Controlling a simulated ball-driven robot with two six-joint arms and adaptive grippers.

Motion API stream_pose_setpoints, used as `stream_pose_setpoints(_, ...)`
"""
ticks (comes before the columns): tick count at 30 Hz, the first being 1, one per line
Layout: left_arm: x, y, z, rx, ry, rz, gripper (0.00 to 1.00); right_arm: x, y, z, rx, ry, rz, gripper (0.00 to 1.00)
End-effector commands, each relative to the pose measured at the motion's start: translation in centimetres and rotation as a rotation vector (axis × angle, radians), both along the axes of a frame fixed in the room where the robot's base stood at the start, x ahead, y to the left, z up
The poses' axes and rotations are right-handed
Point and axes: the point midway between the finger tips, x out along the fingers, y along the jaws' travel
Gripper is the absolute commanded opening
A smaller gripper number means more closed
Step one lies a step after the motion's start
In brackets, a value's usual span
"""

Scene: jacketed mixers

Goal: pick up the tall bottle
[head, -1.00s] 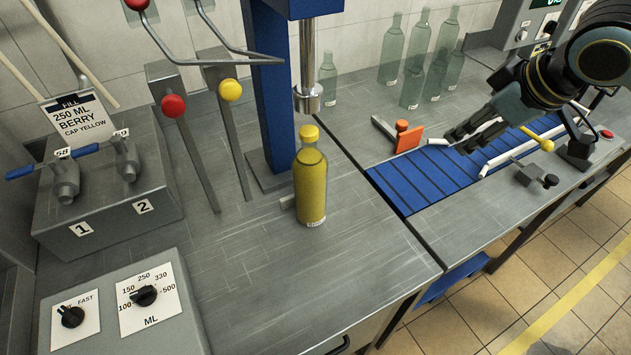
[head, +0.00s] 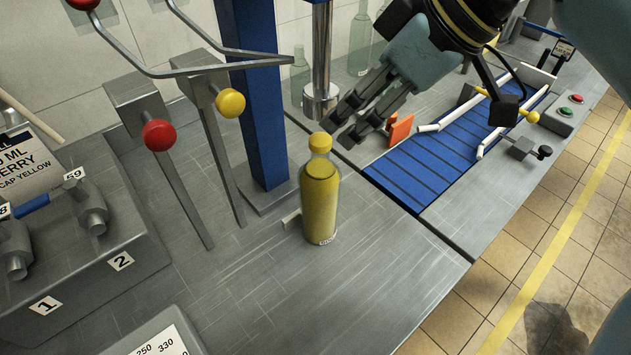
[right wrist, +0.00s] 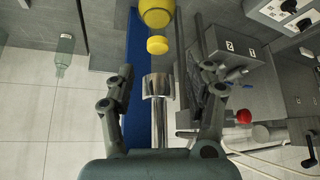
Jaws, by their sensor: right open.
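The tall bottle (head: 319,195), filled with yellow liquid and closed with a yellow cap, stands upright on the grey bench below the capping press. Its cap and shoulder also show at the top of the right wrist view (right wrist: 157,14). My right gripper (head: 343,132) is open and empty. In the head view it hangs up and to the right of the bottle, apart from it. In the right wrist view its two fingers (right wrist: 168,82) are spread wide, with the metal press head between them in the picture and the bottle beyond. My left gripper is not in view.
The metal press head (head: 320,102) hangs just above the bottle on a blue column (head: 262,130). Levers with red (head: 159,135) and yellow (head: 230,103) knobs stand to the left. A blue conveyor (head: 440,155) and orange flag (head: 400,131) lie right. Bench in front is clear.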

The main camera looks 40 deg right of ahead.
Motion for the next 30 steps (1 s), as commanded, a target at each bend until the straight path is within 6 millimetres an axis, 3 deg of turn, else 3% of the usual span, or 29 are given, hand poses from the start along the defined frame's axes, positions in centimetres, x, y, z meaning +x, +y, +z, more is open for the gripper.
stream_pose_setpoints(1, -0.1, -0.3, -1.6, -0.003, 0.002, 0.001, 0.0, 0.4, 0.2, -1.2, 0.004, -0.004, -0.001, 0.54)
stream_pose_setpoints(7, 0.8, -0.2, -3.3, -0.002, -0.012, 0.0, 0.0, 1.3, 0.7, -2.6, 0.001, -0.002, -0.001, 0.54)
stream_pose_setpoints(14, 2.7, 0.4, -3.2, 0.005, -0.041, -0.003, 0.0, 2.0, 1.0, -3.6, 0.005, 0.002, -0.003, 0.54)
stream_pose_setpoints(21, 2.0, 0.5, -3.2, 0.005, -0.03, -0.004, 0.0, 3.7, 1.7, -6.5, 0.003, 0.002, -0.002, 0.54)
stream_pose_setpoints(30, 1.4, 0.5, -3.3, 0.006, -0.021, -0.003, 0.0, 4.0, 1.7, -7.0, -0.002, 0.0, 0.0, 0.54)
